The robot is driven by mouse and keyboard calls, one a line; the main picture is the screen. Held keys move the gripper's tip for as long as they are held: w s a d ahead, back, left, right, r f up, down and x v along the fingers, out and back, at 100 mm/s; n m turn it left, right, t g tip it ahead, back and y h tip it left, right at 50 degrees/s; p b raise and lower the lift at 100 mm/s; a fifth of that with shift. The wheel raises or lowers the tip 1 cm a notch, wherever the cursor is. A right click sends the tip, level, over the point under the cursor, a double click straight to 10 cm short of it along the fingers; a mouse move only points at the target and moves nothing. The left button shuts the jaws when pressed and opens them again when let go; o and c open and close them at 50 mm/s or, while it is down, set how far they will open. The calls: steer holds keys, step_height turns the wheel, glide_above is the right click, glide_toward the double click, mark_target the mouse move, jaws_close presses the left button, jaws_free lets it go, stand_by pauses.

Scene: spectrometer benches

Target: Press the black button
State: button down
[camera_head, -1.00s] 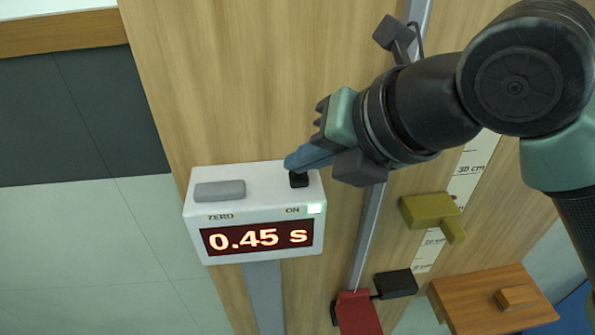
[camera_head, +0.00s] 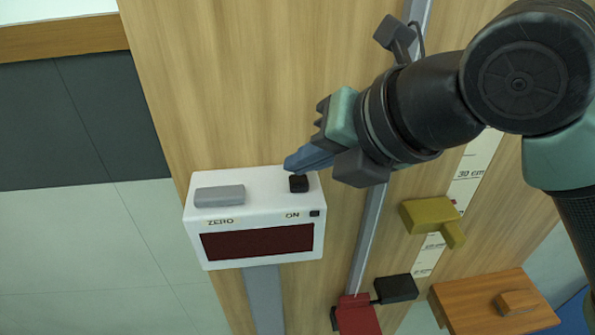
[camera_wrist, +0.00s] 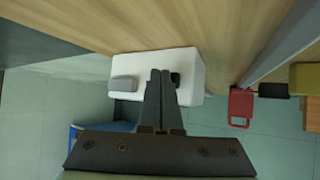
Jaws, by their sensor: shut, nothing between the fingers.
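The black button (camera_head: 298,184) is a small dark block on top of the white timer box (camera_head: 262,213), at its right end above the ON label. The box's display (camera_head: 243,244) is dark and the small indicator beside ON is unlit. My gripper (camera_head: 290,167) is shut and empty, with its tips just above and behind the button in the head view. Whether they touch it, I cannot tell. In the wrist view, my fingers (camera_wrist: 160,75) lie together over the box, and the button (camera_wrist: 175,78) shows just right of the tips.
A grey ZERO button (camera_head: 220,195) is on the left of the box. To the right are a metal rail (camera_head: 368,240), a red block (camera_head: 356,314), a black block (camera_head: 396,288), a yellow bracket (camera_head: 430,215) and a ruler strip (camera_head: 470,175). A wooden board (camera_head: 470,308) is at lower right.

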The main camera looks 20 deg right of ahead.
mark_target(304, 185)
steer(key=shift+r, duration=0.3)
step_height(304, 185, up, 6)
steer(key=p, duration=0.3)
steer(key=shift+f+p, duration=0.1)
steer(key=shift+p, duration=0.3)
